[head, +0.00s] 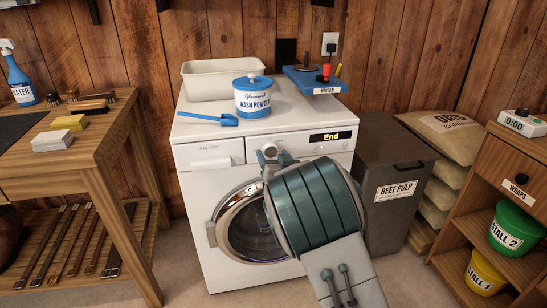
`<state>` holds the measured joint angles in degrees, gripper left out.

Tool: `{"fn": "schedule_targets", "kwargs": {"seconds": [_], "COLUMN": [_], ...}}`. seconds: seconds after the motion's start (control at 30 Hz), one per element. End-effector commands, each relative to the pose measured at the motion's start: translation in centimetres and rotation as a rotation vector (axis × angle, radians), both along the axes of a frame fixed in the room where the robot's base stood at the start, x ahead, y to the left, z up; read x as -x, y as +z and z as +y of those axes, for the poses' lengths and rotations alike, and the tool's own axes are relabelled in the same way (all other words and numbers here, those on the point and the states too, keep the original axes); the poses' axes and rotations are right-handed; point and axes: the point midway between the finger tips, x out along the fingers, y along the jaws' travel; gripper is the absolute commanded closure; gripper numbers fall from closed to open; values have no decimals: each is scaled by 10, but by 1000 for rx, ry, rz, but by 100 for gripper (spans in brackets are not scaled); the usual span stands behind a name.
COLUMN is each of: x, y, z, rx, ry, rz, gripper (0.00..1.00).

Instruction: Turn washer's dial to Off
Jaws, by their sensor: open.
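The white washer (205,152) stands in the middle of the head view, with its round door closed on the front. Its display (326,137) reads "End". The washer's dial (269,151) is a round knob on the front panel, left of the display. My gripper (271,160) is open at the dial, with its fingers close to the knob. The arm covers part of the panel and door, and I cannot tell whether the fingers touch the dial. The dial's pointer and markings are too small to read.
On the washer top are a white basin (221,79), a wash powder tin (253,101), a blue scoop (210,118) and a blue tray (314,80). A beet pulp bin (393,160) stands close on the right. A wooden bench (88,152) stands on the left.

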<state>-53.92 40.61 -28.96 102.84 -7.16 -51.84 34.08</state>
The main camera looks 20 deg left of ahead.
Motion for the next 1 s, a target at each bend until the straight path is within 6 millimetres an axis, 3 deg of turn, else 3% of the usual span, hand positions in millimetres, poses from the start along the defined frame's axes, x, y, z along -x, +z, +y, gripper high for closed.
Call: {"fn": "schedule_targets", "kwargs": {"seconds": [0.33, 0.5, 1.0], "x": [-2, -2, -2], "y": [0, 0, -2], "z": [1, 1, 1], "rx": [1, 0, 93], "ry": [0, 0, -1], "rz": [1, 0, -59], "gripper": [36, 78, 78]}}
